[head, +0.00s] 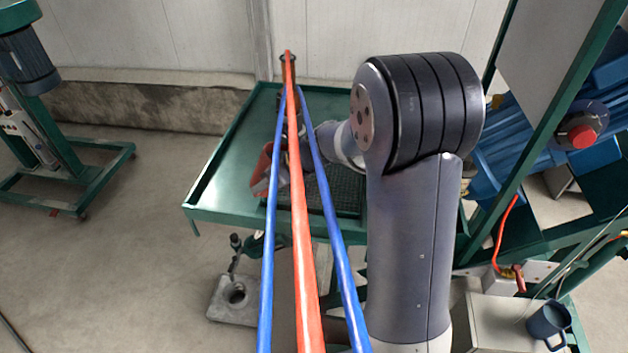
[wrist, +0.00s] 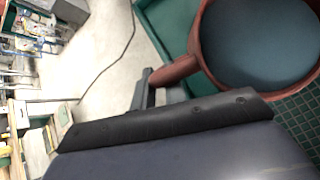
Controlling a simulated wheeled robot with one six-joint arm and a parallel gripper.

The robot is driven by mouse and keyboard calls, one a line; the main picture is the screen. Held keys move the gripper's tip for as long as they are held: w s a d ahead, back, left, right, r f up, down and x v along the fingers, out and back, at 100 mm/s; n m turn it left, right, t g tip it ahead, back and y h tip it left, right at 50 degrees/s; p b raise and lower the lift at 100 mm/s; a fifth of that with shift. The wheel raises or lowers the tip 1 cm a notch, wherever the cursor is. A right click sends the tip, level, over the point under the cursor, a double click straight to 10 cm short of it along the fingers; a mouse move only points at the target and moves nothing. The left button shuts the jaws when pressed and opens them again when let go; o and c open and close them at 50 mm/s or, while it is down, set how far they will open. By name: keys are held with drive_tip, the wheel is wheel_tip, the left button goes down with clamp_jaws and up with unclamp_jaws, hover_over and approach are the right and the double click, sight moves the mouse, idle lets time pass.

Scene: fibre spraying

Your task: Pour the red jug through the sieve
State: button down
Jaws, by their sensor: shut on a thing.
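The red jug (head: 262,164) is over the green table in the head view, partly hidden by my gripper and long bars in front. In the wrist view the jug (wrist: 212,72) fills the upper right, its round mouth showing a smooth blue-grey inside. I cannot tell whether that is liquid. My gripper (wrist: 152,88) is shut on the jug's handle at its left side. In the head view the gripper is mostly hidden. A dark grid (head: 346,190) lies in the table top to the right of the jug. I cannot make out a separate sieve.
The green table (head: 228,165) has a raised rim and a clear left part. Two blue bars and one red bar (head: 300,215) cross the head view in front of it. A green machine frame (head: 545,120) stands at right, with a blue mug (head: 547,322) low down.

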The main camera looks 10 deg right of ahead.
drive_tip(key=shift+d+r+y, duration=0.1)
drive_tip(key=shift+d+y, duration=0.85)
drive_tip(key=shift+y, duration=0.05)
idle(0.5)
drive_tip(key=shift+d+t+y+b, duration=0.2)
drive_tip(key=shift+t+y+b, duration=0.1)
drive_tip(key=shift+y+b, duration=0.1)
drive_tip(key=shift+d+f+m+y+b, duration=0.2)
drive_tip(key=shift+y+b, duration=0.45)
drive_tip(key=shift+b, duration=0.6)
drive_tip(key=shift+d+f+m+y+b, duration=0.1)
drive_tip(key=shift+d+y+b, duration=0.15)
drive_tip(key=shift+y+b, duration=0.7)
drive_tip(key=shift+d+r+y+b, duration=0.35)
drive_tip(key=shift+r+y+b, duration=0.2)
drive_tip(key=shift+b, duration=0.9)
drive_tip(key=shift+d+f+t+y+b, duration=0.25)
drive_tip(key=shift+d+t+y+b, duration=0.45)
drive_tip(key=shift+b, duration=1.05)
drive_tip(key=shift+d+r+m+y+p, duration=0.3)
drive_tip(key=shift+d+r+y+p, duration=0.1)
drive_tip(key=shift+d+y, duration=0.2)
